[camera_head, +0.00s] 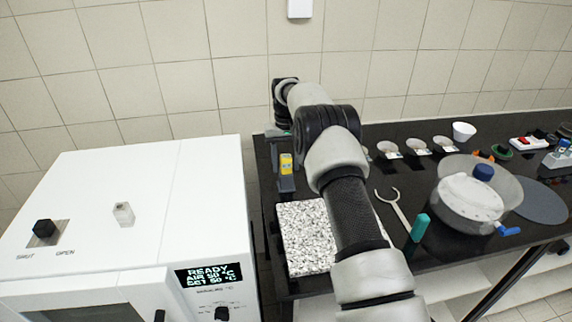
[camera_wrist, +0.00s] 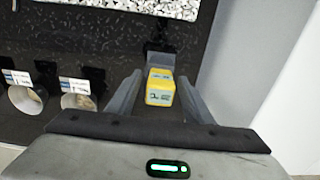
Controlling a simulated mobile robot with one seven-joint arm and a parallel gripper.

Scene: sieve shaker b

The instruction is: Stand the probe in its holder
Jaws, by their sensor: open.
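A small yellow device with a grey label, seemingly the probe (camera_head: 286,164), is at the left end of the black bench. A dark grey block, seemingly its holder (camera_head: 287,184), is right by it on the near side. Whether the device sits in the block is unclear. In the wrist view the yellow probe (camera_wrist: 160,88) lies between the two spread fingers of my gripper (camera_wrist: 160,82), with a gap on each side. The grey block (camera_wrist: 160,60) shows just beyond it. My gripper is open and holds nothing. In the head view my wrist hides much of it.
A speckled stone slab (camera_head: 303,238) lies close in front of the block. A white oven (camera_head: 150,200) stands to the left, beyond a gap. Several small dishes (camera_head: 418,146), a forked tool (camera_head: 394,205) and a large pan (camera_head: 470,205) are to the right.

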